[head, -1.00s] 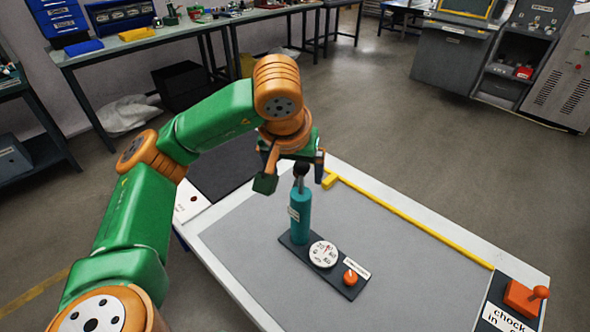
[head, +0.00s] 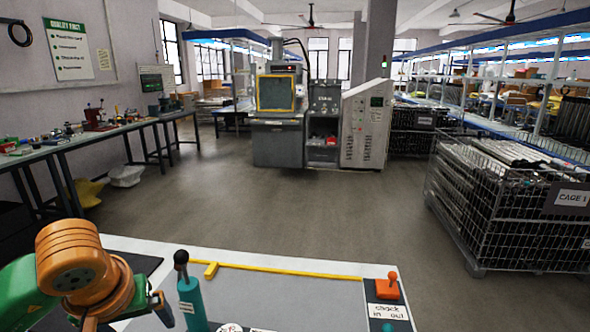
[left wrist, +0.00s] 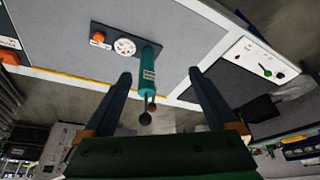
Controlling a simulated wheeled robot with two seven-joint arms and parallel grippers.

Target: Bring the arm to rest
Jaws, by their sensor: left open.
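The teal hand pump (head: 190,302) stands upright on the grey table mat, its black ball knob (head: 181,257) on top. Its gauge (head: 230,328) is cut by the bottom edge. My left gripper (head: 128,314) is at the lower left, left of the pump. In the left wrist view my left gripper (left wrist: 160,76) is open and its fingers are apart. The pump (left wrist: 148,72) shows beyond and between them, with its knob (left wrist: 145,118), gauge (left wrist: 124,47) and orange knob (left wrist: 98,37). Nothing is held. My right gripper is not in view.
An orange lever (head: 388,288) stands on a panel marked chock at the table's right side. A yellow strip (head: 290,270) runs along the far edge. A wire cage (head: 510,205) stands on the floor at right. The floor beyond the table is clear.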

